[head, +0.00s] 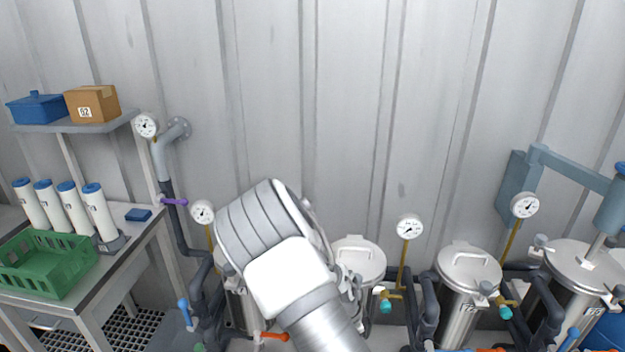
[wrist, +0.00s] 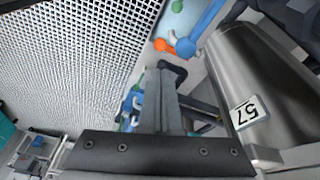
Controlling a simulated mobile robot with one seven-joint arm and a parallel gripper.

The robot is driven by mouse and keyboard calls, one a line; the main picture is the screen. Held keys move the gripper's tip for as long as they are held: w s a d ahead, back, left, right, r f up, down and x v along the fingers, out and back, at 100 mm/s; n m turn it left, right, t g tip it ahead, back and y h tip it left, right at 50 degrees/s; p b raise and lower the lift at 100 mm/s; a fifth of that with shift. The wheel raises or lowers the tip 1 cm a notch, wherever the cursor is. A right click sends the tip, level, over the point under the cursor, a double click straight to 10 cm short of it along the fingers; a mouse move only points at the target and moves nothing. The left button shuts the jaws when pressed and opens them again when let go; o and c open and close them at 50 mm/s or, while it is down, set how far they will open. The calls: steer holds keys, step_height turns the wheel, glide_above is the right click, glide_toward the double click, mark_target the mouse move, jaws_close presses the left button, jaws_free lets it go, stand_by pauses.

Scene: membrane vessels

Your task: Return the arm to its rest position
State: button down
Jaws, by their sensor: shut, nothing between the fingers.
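My arm (head: 280,250) is raised in the middle of the head view, in front of the row of vessels, and its wrist end hides my gripper there. In the wrist view my gripper (wrist: 159,98) points away from the camera with its grey fingers together and nothing between them. A steel vessel with the label 57 (wrist: 262,100) is close on the right of the fingers. The picture does not clearly show the gap between them.
Lidded steel vessels (head: 470,275) with gauges and dark pipes stand along the wall. A bench at left holds a green crate (head: 48,262) and several white cartridges. Grating (wrist: 75,55) covers floor at left. An orange-handled valve (wrist: 160,45) is beyond the fingers.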

steer(key=s+a+r+n+t+y, duration=0.1)
steer(key=s+a+r+n+y, duration=0.2)
steer(key=r, duration=0.9)
steer(key=s+r+n+t+y, duration=0.1)
steer(key=s+r+n+y, duration=0.2)
steer(key=r, duration=0.8)
steer(key=s+d+r+n+t+h, duration=0.1)
steer(key=s+d+r+n, duration=0.1)
steer(key=s+r+n, duration=0.2)
steer(key=s+d+r+n+t+h, duration=0.2)
steer(key=s+r+n, duration=0.3)
steer(key=s+r, duration=0.5)
steer(key=shift+s+d+r, duration=0.15)
steer(key=shift+s+d, duration=0.1)
steer(key=shift+d, duration=0.3)
